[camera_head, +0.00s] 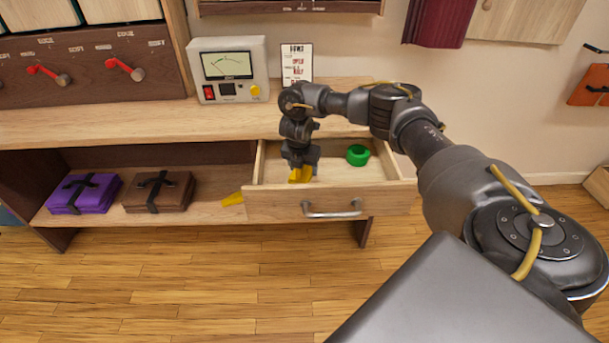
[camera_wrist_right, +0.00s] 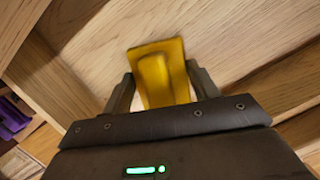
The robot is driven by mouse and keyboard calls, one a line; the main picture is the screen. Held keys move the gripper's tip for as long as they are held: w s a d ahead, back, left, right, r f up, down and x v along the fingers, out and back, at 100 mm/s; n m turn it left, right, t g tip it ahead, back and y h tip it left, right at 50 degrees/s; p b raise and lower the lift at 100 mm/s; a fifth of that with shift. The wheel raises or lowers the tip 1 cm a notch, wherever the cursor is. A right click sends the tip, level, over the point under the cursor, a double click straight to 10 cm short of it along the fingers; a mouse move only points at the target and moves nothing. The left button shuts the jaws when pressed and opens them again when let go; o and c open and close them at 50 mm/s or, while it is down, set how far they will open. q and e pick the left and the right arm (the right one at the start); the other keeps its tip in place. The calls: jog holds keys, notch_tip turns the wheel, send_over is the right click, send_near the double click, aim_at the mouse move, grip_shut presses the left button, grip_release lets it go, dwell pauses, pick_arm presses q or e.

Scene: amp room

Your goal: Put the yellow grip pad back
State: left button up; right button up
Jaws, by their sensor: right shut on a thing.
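The yellow grip pad (camera_head: 300,174) is between the fingers of my right gripper (camera_head: 301,170), over the left part of the open drawer (camera_head: 290,203). In the right wrist view the pad (camera_wrist_right: 163,72) is a flat yellow piece with a raised middle, and the right gripper (camera_wrist_right: 161,92) is shut on it with a finger at each side. Pale wood shows behind it. I cannot tell whether the pad touches the drawer floor. My left gripper is not in view.
A green ring (camera_head: 358,155) lies in the drawer at the right. A flat yellow patch (camera_head: 232,199) is on the shelf edge left of the drawer. Purple (camera_head: 85,193) and brown (camera_head: 158,190) strapped bundles sit on the shelf. A meter box (camera_head: 229,69) stands on the bench above.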

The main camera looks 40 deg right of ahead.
aim_at(304, 174)
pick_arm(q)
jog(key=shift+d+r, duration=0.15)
pick_arm(e)
jog(key=shift+s+a+x, duration=0.1)
jog(key=shift+a+x, duration=0.05)
jog(key=shift+x, duration=0.7)
jog(key=shift+s+a+x, duration=0.1)
jog(key=shift+s+x, duration=0.05)
jog(key=shift+x, duration=0.7)
jog(key=shift+s+f, duration=0.1)
jog(key=shift+f, duration=0.1)
jog(key=o, duration=1)
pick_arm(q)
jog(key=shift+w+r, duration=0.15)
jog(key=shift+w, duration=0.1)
pick_arm(e)
jog(key=shift+r, duration=0.1)
